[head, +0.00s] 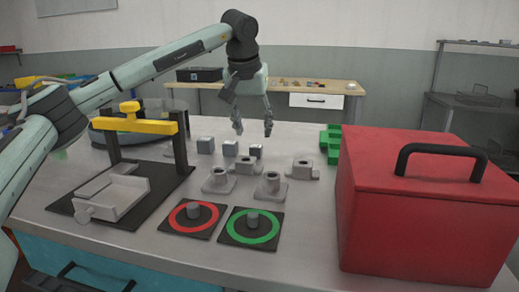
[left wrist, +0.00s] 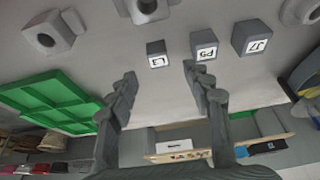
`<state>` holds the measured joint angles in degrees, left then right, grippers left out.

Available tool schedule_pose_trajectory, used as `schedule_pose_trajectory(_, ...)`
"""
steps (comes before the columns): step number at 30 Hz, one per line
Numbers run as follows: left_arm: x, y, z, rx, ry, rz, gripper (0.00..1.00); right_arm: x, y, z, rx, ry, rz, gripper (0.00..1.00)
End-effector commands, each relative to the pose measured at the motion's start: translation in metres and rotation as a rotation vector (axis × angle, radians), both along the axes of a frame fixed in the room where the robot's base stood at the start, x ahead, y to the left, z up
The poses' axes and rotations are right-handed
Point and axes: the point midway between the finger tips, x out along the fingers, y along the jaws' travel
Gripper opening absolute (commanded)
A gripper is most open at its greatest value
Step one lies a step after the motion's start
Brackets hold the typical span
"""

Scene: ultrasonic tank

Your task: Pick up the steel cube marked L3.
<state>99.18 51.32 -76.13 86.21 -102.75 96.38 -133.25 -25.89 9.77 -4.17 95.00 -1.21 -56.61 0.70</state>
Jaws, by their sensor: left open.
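The steel cube marked L3 (left wrist: 157,54) shows in the left wrist view just beyond my fingertips, with its white label upside down. In the head view it is the rightmost cube (head: 256,151) of a row of three on the table. My left gripper (head: 253,131) points down above and around this cube's place, with nothing between its fingers. In the left wrist view the open fingers (left wrist: 160,76) lie either side of a gap below the cube. I cannot tell the exact height. My right gripper is out of view.
A cube whose label seems to read P5 (left wrist: 204,47) and a larger J7 cube (left wrist: 252,38) stand beside L3. Several grey fixtures (head: 218,182) stand in front. A green tray (left wrist: 48,100) and a red box (head: 425,210) are to the right in the head view.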

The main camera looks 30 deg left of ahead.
Motion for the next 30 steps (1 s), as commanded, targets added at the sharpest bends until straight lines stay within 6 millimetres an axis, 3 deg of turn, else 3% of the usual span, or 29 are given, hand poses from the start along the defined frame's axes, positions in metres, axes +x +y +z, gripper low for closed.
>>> schedule_pose_trajectory(12,0.018,0.003,-0.05,0.001,0.001,0.003,0.5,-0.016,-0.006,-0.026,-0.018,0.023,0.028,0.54)
schedule_pose_trajectory(20,0.019,0.003,-0.053,0.0,0.0,0.001,0.5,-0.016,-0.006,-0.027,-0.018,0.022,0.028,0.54)
schedule_pose_trajectory(30,0.019,0.003,-0.053,0.0,0.0,0.001,0.08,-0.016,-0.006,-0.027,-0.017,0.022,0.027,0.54)
